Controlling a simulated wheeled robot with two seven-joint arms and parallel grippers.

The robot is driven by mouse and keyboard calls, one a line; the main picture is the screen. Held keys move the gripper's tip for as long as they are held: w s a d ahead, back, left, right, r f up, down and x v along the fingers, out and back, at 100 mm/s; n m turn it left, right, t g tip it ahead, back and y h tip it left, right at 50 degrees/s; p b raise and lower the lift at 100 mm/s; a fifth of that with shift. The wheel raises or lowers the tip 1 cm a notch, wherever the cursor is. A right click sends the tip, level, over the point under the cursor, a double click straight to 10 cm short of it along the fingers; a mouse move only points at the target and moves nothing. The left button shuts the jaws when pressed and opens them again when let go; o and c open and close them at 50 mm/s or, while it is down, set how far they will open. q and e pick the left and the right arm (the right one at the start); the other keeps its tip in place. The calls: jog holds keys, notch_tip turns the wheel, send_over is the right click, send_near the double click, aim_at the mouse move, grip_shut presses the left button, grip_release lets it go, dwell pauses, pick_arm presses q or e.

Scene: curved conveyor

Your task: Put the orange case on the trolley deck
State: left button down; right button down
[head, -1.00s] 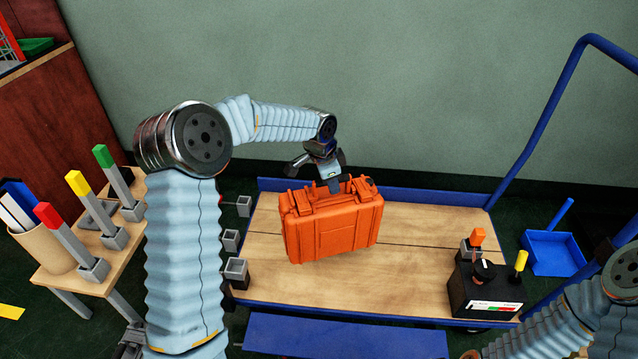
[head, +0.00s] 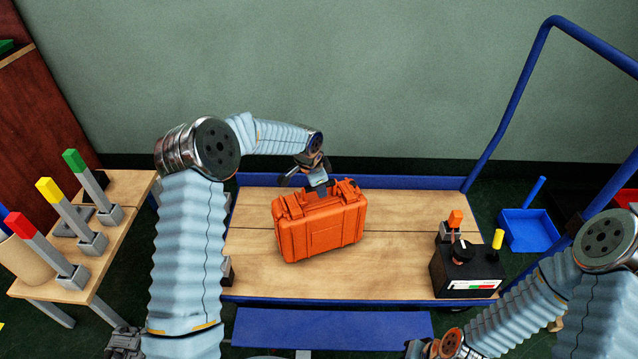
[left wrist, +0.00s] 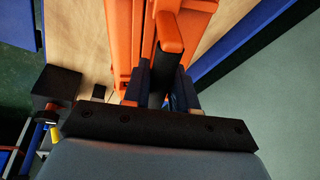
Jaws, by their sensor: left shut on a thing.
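The orange case (head: 322,228) stands upright over the wooden trolley deck (head: 400,215), near its middle. I cannot tell for sure whether its base touches the deck. My left gripper (head: 317,183) is at the top of the case, shut on its handle. In the left wrist view the orange case (left wrist: 122,45) fills the upper middle, with its handle (left wrist: 170,35) between the fingers. The case hides part of the deck. My right arm shows at the lower right, but its fingers are out of frame.
The trolley's blue handle (head: 515,100) rises at the right. A small table (head: 130,190) with coloured-tipped posts stands left. The deck is bare between case and box.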

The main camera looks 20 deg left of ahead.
pick_arm(q)
jog(key=c, duration=0.9)
grip_release()
jog(key=shift+r, duration=0.1)
jog(key=v, duration=1.2)
jog(key=s+d+f+n+g+h, duration=0.1)
jog(key=s+d+f+n, duration=0.2)
jog(key=f, duration=0.4)
jog(key=s+d+f+h, duration=0.1)
jog(key=s+d+f, duration=0.3)
jog(key=s+f, duration=0.25)
jog(key=s+d+f+n+g+h, duration=0.1)
jog(key=s+d+f+n, duration=0.2)
jog(key=f, duration=0.4)
jog(key=s+d+f+n, duration=0.1)
jog(key=s+f+n, duration=0.2)
jog(key=s, duration=0.7)
jog(key=s+d+f+n, duration=0.1)
jog(key=s+f+n, duration=0.2)
jog(key=s, duration=0.7)
jog(key=shift+x, duration=0.75)
